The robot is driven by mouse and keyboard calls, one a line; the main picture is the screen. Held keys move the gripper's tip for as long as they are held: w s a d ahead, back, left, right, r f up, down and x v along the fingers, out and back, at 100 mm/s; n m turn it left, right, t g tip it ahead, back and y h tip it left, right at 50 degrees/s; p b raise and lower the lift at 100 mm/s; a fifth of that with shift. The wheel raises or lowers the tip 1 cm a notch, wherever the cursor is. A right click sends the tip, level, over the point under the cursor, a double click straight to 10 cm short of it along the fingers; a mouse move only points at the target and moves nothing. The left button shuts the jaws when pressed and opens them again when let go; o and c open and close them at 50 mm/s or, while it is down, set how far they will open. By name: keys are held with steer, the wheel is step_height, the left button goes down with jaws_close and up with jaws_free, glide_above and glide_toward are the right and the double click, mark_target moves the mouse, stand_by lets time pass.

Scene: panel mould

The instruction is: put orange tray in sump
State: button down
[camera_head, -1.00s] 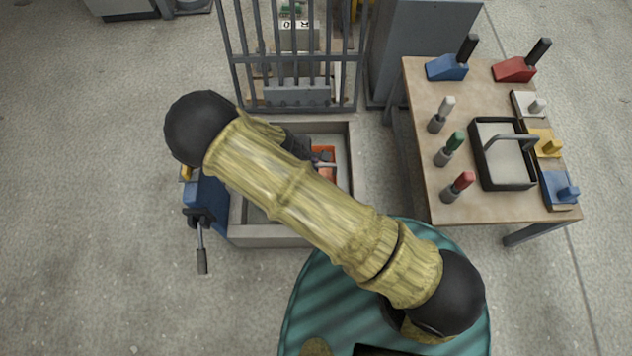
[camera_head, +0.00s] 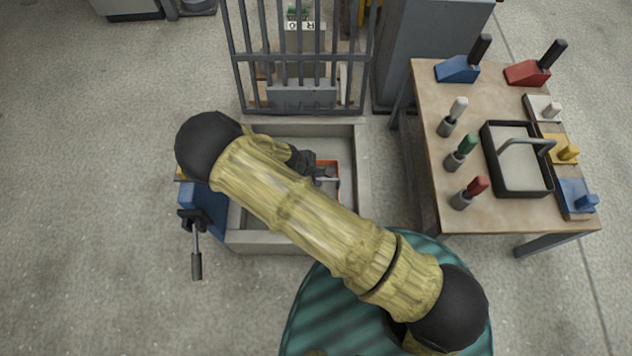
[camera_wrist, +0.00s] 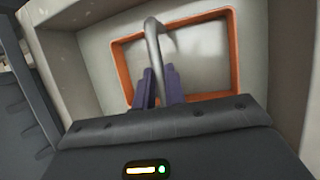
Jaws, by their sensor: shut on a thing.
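The orange tray (camera_wrist: 233,65) has an orange rim, a pale grey floor and a grey arched handle. In the wrist view my gripper (camera_wrist: 160,88) is shut on the handle (camera_wrist: 153,38). In the head view part of the orange tray (camera_head: 333,164) shows inside the walls of the sump (camera_head: 362,165), a pale square concrete basin. My arm hides the tray's left part and much of the basin. I cannot tell whether the tray touches the basin floor. My gripper (camera_head: 322,178) is partly hidden by my wrist.
A barred metal gate (camera_head: 300,60) stands behind the basin, with a grey cabinet (camera_head: 425,50) beside it. A blue vise-like device (camera_head: 205,205) is at the basin's left. A wooden table (camera_head: 430,110) at right holds a black-rimmed tray (camera_head: 487,160) and several handled tools.

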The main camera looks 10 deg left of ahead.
step_height(320, 180, down, 2)
steer(key=shift+d+b, duration=0.1)
steer(key=shift+b, duration=0.3)
steer(key=shift+f, duration=0.35)
steer(key=shift+s, duration=0.1)
steer(key=shift+s+a+r, duration=0.1)
steer(key=shift+a, duration=0.1)
steer(key=c, duration=1.5)
jaws_free()
steer(key=shift+o, duration=0.2)
